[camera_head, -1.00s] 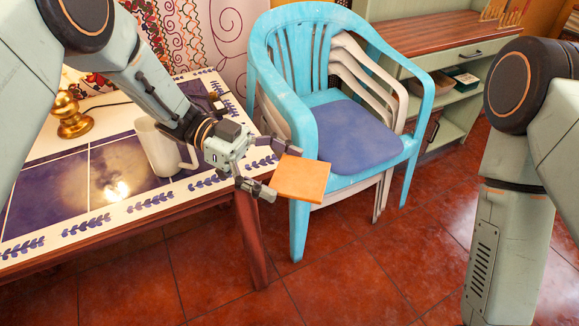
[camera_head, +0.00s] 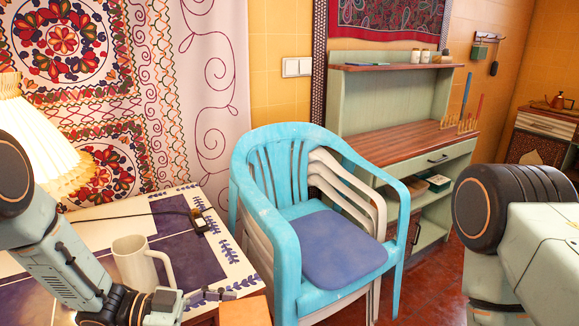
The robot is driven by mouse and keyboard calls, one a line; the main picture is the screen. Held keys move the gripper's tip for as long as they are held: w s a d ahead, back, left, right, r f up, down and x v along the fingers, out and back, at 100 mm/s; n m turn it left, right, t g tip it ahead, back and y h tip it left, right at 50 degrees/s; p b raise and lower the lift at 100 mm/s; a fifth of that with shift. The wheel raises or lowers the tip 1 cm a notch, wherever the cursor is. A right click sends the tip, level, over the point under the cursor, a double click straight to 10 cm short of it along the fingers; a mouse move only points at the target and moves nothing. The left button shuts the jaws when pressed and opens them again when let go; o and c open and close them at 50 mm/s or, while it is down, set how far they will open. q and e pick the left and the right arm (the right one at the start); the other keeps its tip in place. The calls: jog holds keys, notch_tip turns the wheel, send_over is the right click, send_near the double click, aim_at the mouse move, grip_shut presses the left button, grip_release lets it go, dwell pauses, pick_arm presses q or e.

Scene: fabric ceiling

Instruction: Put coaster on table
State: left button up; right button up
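The coaster (camera_head: 245,312) is a flat orange square at the bottom edge of the head view, partly cut off by the frame. My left gripper (camera_head: 236,291) holds it at its fingers, just off the table's front right corner. The lower part of this gripper is out of frame. The table (camera_head: 236,262) at the left has a white border with blue leaf patterns and dark blue tiles. My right arm enters at the right, but its gripper is outside the picture.
A white mug (camera_head: 136,265) stands on the table beside my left arm. A lamp (camera_head: 38,140) is at the far left. A black device (camera_head: 199,221) with a cable lies at the back. Stacked chairs (camera_head: 290,225) stand close to the table's right side, before a green shelf unit (camera_head: 390,105).

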pick_arm(q)
jog(key=s+a+r+n+t+y, duration=0.3)
jog(key=a+r+n+t, duration=0.2)
jog(key=a+n+t, duration=0.1)
jog(key=shift+s+t, duration=0.35)
jog(key=shift+t, duration=0.55)
jog(key=shift+s+a, duration=0.1)
jog(key=shift+a, duration=0.15)
